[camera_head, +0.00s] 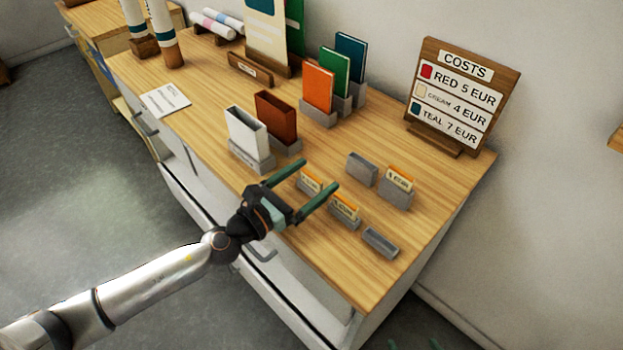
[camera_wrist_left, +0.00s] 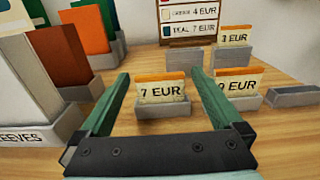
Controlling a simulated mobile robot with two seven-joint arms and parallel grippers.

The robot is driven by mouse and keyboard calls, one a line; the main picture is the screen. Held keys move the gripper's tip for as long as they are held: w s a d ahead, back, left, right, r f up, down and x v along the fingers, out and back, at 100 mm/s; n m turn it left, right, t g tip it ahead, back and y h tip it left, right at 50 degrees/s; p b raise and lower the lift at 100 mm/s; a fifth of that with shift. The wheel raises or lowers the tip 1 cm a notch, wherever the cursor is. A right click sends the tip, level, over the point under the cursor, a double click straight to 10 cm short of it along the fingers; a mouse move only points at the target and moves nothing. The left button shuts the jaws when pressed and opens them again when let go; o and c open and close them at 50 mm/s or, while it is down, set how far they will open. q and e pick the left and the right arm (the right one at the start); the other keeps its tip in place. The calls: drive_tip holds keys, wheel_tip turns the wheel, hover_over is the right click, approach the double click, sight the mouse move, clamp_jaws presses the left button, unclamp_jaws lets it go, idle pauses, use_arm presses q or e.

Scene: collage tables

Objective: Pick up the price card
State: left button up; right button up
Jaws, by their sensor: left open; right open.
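Three cream price cards with orange tops stand upright in small grey holders. The 7 EUR card (camera_wrist_left: 161,90) shows in the left wrist view, between and beyond my left fingertips; in the head view it is the leftmost card (camera_head: 311,183). A second card (camera_head: 345,207), its first digit partly hidden by a finger, shows right of it (camera_wrist_left: 240,83). A third card (camera_head: 400,179) stands further back, reading about 1 EUR (camera_wrist_left: 235,36). My left gripper (camera_head: 318,172) is open and empty above the table's front edge. My right gripper (camera_head: 414,344) shows only its fingertips, apart, at the bottom edge.
Empty grey holders (camera_head: 362,169) and (camera_head: 380,242) stand near the cards. White (camera_head: 247,132) and brown (camera_head: 276,117) sleeves stand left of them. Orange, green and teal boards (camera_head: 318,88) and a costs sign (camera_head: 462,90) stand behind. The wooden table's front right (camera_head: 365,285) is clear.

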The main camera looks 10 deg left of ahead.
use_arm(q)
drive_tip(key=c, duration=1.3)
